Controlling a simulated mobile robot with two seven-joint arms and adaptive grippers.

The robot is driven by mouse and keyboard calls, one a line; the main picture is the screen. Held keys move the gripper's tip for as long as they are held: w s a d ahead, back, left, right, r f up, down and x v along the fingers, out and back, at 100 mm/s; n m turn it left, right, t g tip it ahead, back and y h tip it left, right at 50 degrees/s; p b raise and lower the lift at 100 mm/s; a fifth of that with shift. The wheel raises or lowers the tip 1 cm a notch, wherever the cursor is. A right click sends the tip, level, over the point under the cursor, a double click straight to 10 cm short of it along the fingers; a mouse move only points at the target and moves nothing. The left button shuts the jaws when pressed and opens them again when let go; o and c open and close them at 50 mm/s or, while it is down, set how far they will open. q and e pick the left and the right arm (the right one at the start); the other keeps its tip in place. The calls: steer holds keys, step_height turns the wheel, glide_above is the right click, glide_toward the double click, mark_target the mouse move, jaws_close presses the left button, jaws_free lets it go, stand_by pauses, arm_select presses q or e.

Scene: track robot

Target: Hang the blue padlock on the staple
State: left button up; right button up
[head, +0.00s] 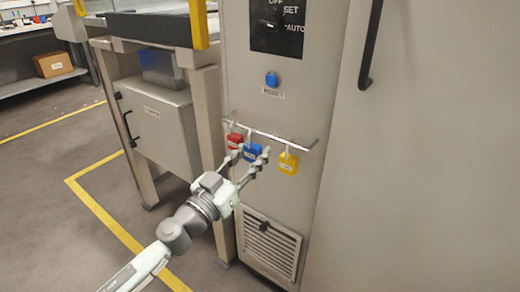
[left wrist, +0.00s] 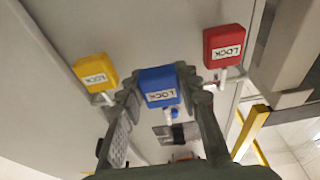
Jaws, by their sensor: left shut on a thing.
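The blue padlock (head: 252,153) is between the two fingers of my left gripper (head: 254,154), just below a thin metal rail (head: 270,134) on the cabinet front. In the left wrist view the blue padlock (left wrist: 158,86) has a white LOCK label, and the fingertips of my left gripper (left wrist: 159,76) touch its two sides. I cannot tell whether its shackle is still around the rail. I cannot clearly make out a staple in either view. My right gripper is not in view.
A red padlock (head: 235,141) hangs close on the left, a yellow padlock (head: 288,163) farther right. Above are a blue button (head: 272,79) and a black switch panel (head: 275,25). Below is a vent grille (head: 268,247) with a small dark piece at its top. A dark handle (head: 371,40) stands out on the right.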

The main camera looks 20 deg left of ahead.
arm_select(q)
steer(key=r+b+v, duration=0.2)
steer(key=b+v, duration=0.1)
steer(key=v, duration=0.7)
steer(key=shift+s, duration=0.2)
steer(key=shift+w+a+r, duration=0.1)
steer(key=shift+r, duration=0.05)
stand_by(0.3)
